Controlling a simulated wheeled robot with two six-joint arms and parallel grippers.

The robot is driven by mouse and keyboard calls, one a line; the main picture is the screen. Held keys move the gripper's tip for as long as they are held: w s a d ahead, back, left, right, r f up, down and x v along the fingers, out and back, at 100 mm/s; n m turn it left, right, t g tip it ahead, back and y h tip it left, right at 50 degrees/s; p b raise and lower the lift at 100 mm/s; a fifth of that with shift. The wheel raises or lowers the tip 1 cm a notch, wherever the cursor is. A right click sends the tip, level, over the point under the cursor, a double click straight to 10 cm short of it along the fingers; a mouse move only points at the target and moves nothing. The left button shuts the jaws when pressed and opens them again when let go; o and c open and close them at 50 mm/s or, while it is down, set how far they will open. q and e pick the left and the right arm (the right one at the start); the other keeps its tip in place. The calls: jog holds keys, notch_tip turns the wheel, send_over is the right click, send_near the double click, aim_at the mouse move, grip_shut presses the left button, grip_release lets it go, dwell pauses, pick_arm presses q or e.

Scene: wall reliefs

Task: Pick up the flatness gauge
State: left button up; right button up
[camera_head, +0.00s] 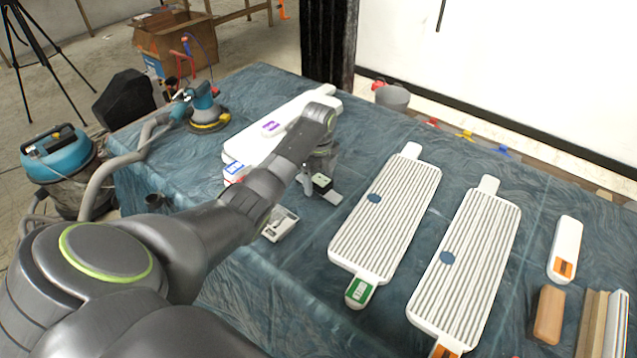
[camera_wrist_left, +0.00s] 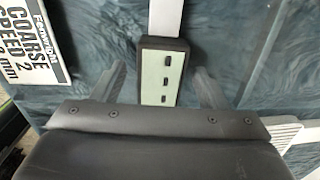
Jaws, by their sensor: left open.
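The likely flatness gauge is a small dark block with a pale green face (camera_head: 321,181), lying on the blue cloth below my left gripper. My right gripper is not in view.
A card reading "COARSE SPEED 2 mm" (camera_wrist_left: 32,45) lies left of the gauge. Two ribbed white panels (camera_head: 392,215) (camera_head: 472,262) lie to the right. A smooth white panel (camera_head: 250,143) lies behind. A sander (camera_head: 205,108) stands at the table's far left. A white tool (camera_head: 565,248) lies far right.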

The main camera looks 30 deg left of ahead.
pick_arm(q)
jog(key=shift+f, duration=0.75)
jog(key=c, duration=1.2)
jog(key=shift+o, duration=0.2)
jog(key=shift+r, duration=0.1)
